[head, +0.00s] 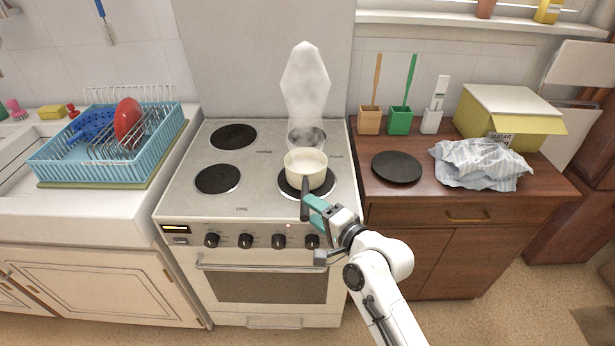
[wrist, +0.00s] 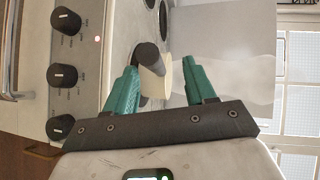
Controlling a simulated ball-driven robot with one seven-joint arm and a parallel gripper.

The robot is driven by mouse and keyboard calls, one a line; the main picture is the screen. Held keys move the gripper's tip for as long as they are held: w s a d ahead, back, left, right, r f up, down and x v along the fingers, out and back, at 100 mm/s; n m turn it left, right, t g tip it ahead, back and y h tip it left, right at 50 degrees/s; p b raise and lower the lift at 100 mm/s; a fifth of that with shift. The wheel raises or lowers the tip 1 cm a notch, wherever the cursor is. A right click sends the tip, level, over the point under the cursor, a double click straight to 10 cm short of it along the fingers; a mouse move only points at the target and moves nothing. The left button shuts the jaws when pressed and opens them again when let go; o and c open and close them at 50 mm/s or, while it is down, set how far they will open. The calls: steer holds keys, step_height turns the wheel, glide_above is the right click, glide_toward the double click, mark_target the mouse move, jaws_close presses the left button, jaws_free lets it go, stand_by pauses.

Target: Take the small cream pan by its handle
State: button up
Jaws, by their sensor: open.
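The small cream pan (head: 306,160) sits on the front right hotplate of the stove, with its dark handle (head: 305,202) pointing toward the front edge. My gripper (head: 310,203) is at the handle, its teal fingers open. In the wrist view the dark handle (wrist: 147,56) shows between and just beyond the fingertips (wrist: 161,68), closer to the left finger. Part of the cream pan (wrist: 158,82) shows behind it. I cannot tell whether a finger touches the handle.
A black round plate (head: 397,167) and a crumpled striped cloth (head: 480,164) lie on the wooden counter to the right. The left hotplates (head: 218,179) are bare.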

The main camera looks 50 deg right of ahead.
mark_target(305, 186)
steer(key=shift+f+p+x, duration=0.2)
steer(key=shift+p+x, duration=0.1)
steer(key=shift+x, duration=1.2)
steer(key=shift+f+p+x, duration=0.15)
steer(key=shift+p+x, duration=0.15)
steer(key=shift+x, duration=1.2)
steer(key=shift+a, duration=0.2)
jaws_close()
